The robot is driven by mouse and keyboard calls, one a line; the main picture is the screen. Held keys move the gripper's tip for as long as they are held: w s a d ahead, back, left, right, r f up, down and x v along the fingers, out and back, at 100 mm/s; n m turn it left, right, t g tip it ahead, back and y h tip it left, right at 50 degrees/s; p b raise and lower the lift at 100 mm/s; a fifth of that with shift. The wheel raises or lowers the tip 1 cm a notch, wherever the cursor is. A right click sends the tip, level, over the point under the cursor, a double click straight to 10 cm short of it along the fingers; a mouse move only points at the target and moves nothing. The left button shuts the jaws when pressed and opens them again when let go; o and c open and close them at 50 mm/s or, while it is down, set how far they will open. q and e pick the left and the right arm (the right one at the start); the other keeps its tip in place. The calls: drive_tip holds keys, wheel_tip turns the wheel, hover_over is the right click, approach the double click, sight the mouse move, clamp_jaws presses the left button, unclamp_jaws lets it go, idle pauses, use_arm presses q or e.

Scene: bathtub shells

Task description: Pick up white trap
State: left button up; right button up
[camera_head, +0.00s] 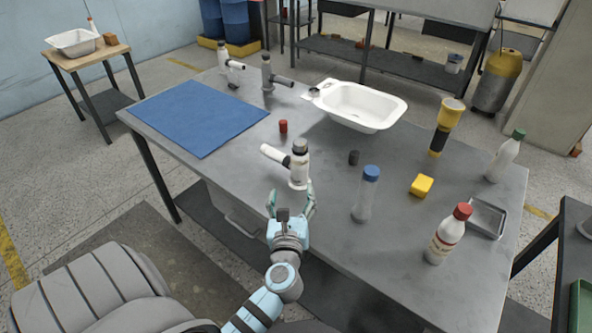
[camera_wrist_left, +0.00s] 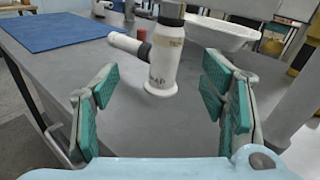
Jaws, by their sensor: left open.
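The white trap (camera_head: 298,172) stands upright on the grey metal table, with a dark collar on top and a white side pipe pointing left. In the left wrist view the trap (camera_wrist_left: 164,68) stands ahead, between and beyond the fingertips. My left gripper (camera_head: 291,200) is open and empty at the table's front edge, just short of the trap and not around it. Its teal finger pads (camera_wrist_left: 160,100) are spread wide in the left wrist view. My right gripper is not in view.
A blue mat (camera_head: 198,117) lies left. A white basin (camera_head: 358,106) is behind. A red cap (camera_head: 283,126), a dark cap (camera_head: 353,157), a blue-capped bottle (camera_head: 366,195), a yellow block (camera_head: 421,186) and a red-capped bottle (camera_head: 447,235) stand nearby. Two other traps (camera_head: 268,73) stand at the back.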

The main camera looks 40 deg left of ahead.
sight(299, 161)
use_arm(q)
drive_tip(key=w+a, duration=0.2)
drive_tip(key=w, duration=0.2)
drive_tip(key=w+a+m+b, duration=0.1)
drive_tip(key=w+a, duration=0.2)
drive_tip(key=w, duration=0.1)
drive_tip(key=w+a+m+b, duration=0.1)
drive_tip(key=w+a, duration=0.1)
drive_tip(key=w, duration=0.2)
drive_tip(key=shift+w+a+r+t, duration=0.2)
drive_tip(key=shift+r+t, duration=0.1)
drive_tip(key=shift+t, duration=0.1)
drive_tip(key=shift+w+a, duration=0.1)
drive_tip(key=shift+w, duration=0.1)
clamp_jaws()
